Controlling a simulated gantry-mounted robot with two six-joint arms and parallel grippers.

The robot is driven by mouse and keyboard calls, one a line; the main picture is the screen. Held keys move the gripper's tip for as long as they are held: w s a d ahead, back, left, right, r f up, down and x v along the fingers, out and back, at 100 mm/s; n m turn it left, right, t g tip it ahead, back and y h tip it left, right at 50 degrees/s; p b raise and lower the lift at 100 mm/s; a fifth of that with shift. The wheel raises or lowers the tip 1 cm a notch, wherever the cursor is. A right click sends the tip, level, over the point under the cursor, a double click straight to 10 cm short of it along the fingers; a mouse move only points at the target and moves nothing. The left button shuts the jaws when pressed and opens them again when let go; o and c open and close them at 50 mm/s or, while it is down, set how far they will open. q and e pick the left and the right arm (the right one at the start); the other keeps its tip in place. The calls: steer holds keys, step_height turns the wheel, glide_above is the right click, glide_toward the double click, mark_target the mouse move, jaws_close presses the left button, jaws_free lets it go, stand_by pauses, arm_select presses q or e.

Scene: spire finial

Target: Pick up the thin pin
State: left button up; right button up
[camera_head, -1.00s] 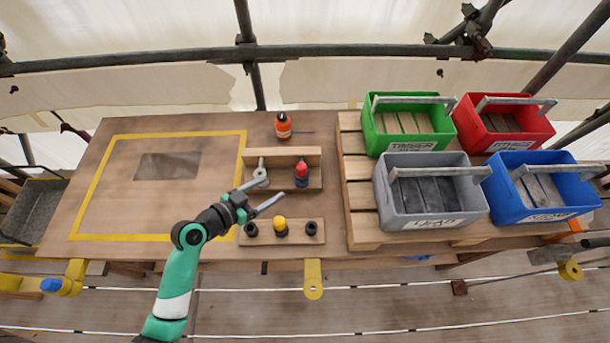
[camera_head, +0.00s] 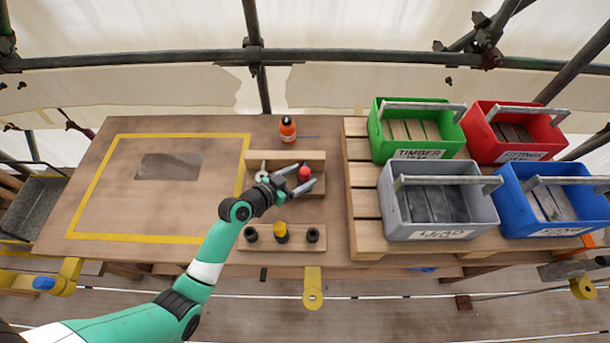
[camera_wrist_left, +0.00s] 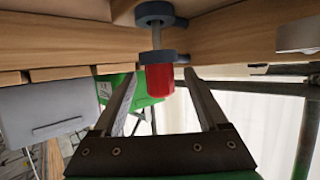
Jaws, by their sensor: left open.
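A red-capped pin (camera_head: 305,173) stands at the wooden rack (camera_head: 285,157) on the bench. In the left wrist view its red cap (camera_wrist_left: 159,80) joins a dark collar and a thin grey shaft. My left gripper (camera_head: 306,176) is open, with its fingers on either side of the red cap. In the wrist view the left gripper (camera_wrist_left: 160,76) has gaps between the cap and both fingers. A grey-white piece at the rack's left is partly hidden behind my gripper. My right gripper is not in view.
A front block (camera_head: 296,241) holds a yellow-capped piece (camera_head: 280,231) between two dark rings. An orange bottle (camera_head: 287,130) stands behind the rack, with a thin dark line beside it. Green, red, grey and blue crates (camera_head: 440,235) stand at right. The taped left area is mostly clear.

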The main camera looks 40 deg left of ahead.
arm_select(q)
steer(key=shift+w+f, duration=0.15)
steer(key=shift+w, duration=0.05)
steer(key=shift+s, duration=0.1)
steer(key=shift+c, duration=0.2)
jaws_close()
step_height(320, 180, up, 10)
steer(key=p, duration=0.4)
steer(key=shift+f, duration=0.15)
steer(key=shift+r, duration=0.25)
